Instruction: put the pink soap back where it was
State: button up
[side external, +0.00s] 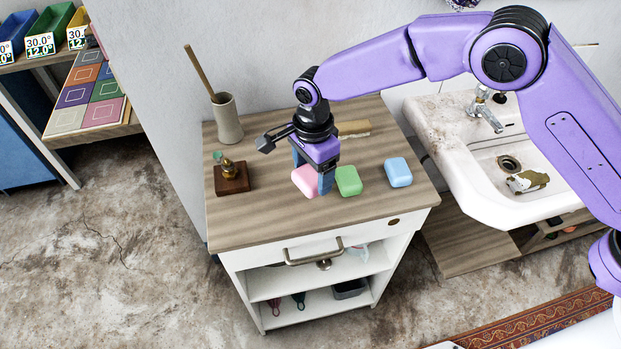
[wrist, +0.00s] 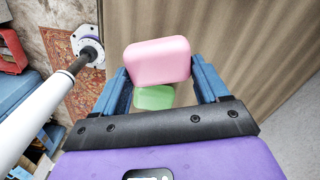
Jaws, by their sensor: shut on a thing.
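The pink soap (side external: 303,181) is a rounded block at the middle of the wooden cabinet top (side external: 290,225). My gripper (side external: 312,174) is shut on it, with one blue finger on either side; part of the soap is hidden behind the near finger. In the wrist view the pink soap (wrist: 158,60) sits between the fingertips. I cannot tell whether it touches the top or is slightly above it. The green soap (side external: 348,181) lies just right of it, and also shows in the wrist view (wrist: 153,97). The light blue soap (side external: 398,172) lies farther right.
A beige cup (side external: 227,118) with a wooden stick stands at the back left. A brown block with a brass piece (side external: 231,177) is at the left. A brush (side external: 353,128) lies behind the soaps. A white sink (side external: 470,160) is at the right. The front of the top is clear.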

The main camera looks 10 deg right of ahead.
aim_at(310, 172)
jog(key=shift+w+a+f, duration=0.2)
jog(key=shift+f, duration=1.65)
jog(key=shift+f, duration=0.15)
jog(key=o, duration=1.1)
jog(key=shift+o, duration=0.2)
notch_tip(310, 172, up, 12)
jog(key=shift+r, duration=0.15)
